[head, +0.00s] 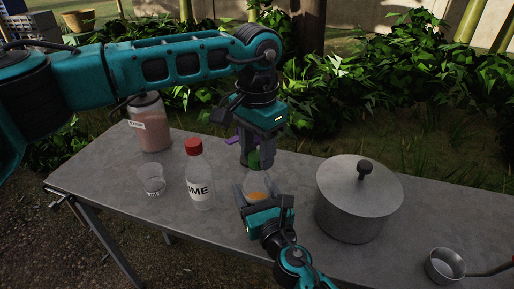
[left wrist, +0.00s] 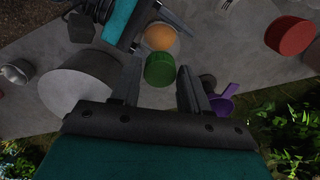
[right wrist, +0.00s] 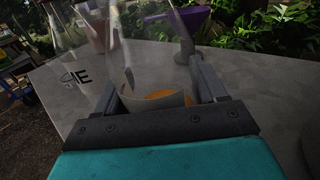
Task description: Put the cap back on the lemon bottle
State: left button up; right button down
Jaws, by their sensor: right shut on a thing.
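A clear bottle (head: 257,188) with orange liquid low inside stands upright in the middle of the table; its label is not readable. My right gripper (head: 266,204) is shut on it from the front, and the bottle also shows between the fingers in the right wrist view (right wrist: 150,75). My left gripper (head: 258,163) points down over the cap and is open. In the left wrist view the green cap (left wrist: 160,70) sits between the fingertips with small gaps on both sides.
A lime bottle (head: 200,185) with a red cap stands left of the held bottle, beside a small clear cup (head: 151,182). A jar (head: 150,130) is at the back left. A lidded pot (head: 355,205) and a metal scoop (head: 443,266) are right. A purple funnel (left wrist: 224,101) stands near the cap.

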pick_arm(q)
jog(key=shift+o, duration=1.1)
jog(key=shift+r, duration=0.1)
notch_tip(320, 180, up, 4)
jog(key=shift+r, duration=0.15)
